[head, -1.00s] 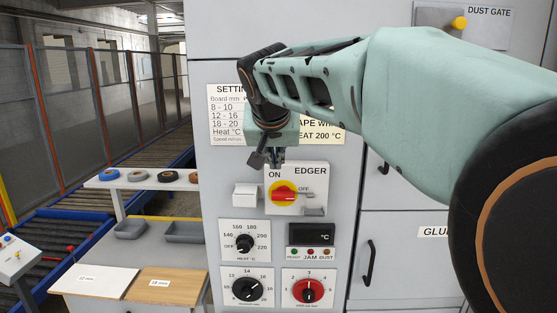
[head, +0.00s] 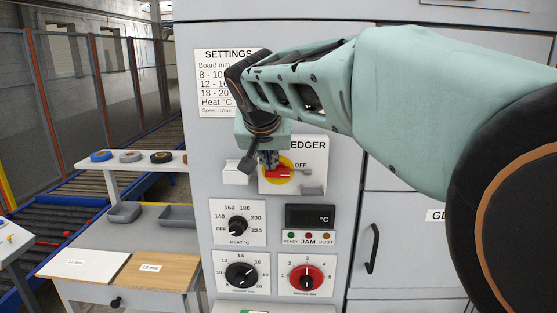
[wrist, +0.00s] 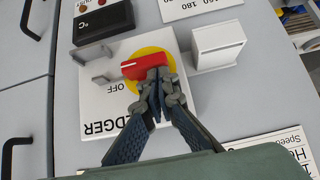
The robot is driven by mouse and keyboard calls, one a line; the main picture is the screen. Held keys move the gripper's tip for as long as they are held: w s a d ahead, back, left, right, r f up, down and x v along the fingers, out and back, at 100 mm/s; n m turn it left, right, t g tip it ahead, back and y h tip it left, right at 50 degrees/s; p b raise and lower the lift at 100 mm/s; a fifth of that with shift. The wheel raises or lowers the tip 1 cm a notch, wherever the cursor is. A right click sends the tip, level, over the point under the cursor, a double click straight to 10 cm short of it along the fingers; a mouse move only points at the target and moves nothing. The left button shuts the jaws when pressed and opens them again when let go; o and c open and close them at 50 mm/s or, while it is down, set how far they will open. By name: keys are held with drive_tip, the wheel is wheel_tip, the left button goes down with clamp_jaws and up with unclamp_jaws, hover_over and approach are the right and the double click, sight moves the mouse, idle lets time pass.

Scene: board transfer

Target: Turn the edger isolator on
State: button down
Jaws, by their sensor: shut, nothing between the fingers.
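The edger isolator is a white plate (head: 319,162) on the grey cabinet, with a yellow disc (wrist: 160,53) and a red handle (head: 281,173). The handle lies about level, its free end on the side of the OFF label. In the wrist view, which is upside down, the red handle (wrist: 138,68) lies just beyond my fingertips. My gripper (head: 268,164) is shut and empty, at the upper left of the handle in the head view. In the wrist view its fingertips (wrist: 160,84) overlap the handle's inner end; I cannot tell if they touch. My gripper hides the ON label.
A white box (head: 236,172) sticks out left of the isolator, and a grey bracket (head: 313,190) at its lower right. Below are a heat dial (head: 238,226), a dark display (head: 310,216) and a red dial (head: 306,278). A bench with boards (head: 158,271) stands left.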

drive_tip(key=shift+a+f+n+h+b, duration=0.35)
drive_tip(key=shift+a+n+h, duration=0.2)
drive_tip(key=shift+h, duration=0.45)
idle(0.4)
drive_tip(key=n+h+b, duration=0.1)
drive_tip(key=h, duration=0.1)
drive_tip(key=a+f+n+h, duration=0.1)
drive_tip(key=shift+a+f+h+b, duration=0.15)
drive_tip(key=shift+f+h+b, duration=0.15)
drive_tip(key=shift+h+b, duration=0.1)
wheel_tip(320, 180, down, 3)
drive_tip(key=n+t+h+b, duration=0.1)
drive_tip(key=n+h+b, duration=0.1)
drive_tip(key=h, duration=0.1)
drive_tip(key=n+t+h+b, duration=0.1)
drive_tip(key=n+h+b, duration=0.1)
drive_tip(key=n+h, duration=0.1)
drive_tip(key=shift+w+f+t, duration=0.1)
drive_tip(key=shift+t, duration=0.3)
drive_tip(key=shift+h+b, duration=0.3)
drive_tip(key=shift+b, duration=0.05)
drive_tip(key=shift+f, duration=0.1)
drive_tip(key=v, duration=1.2)
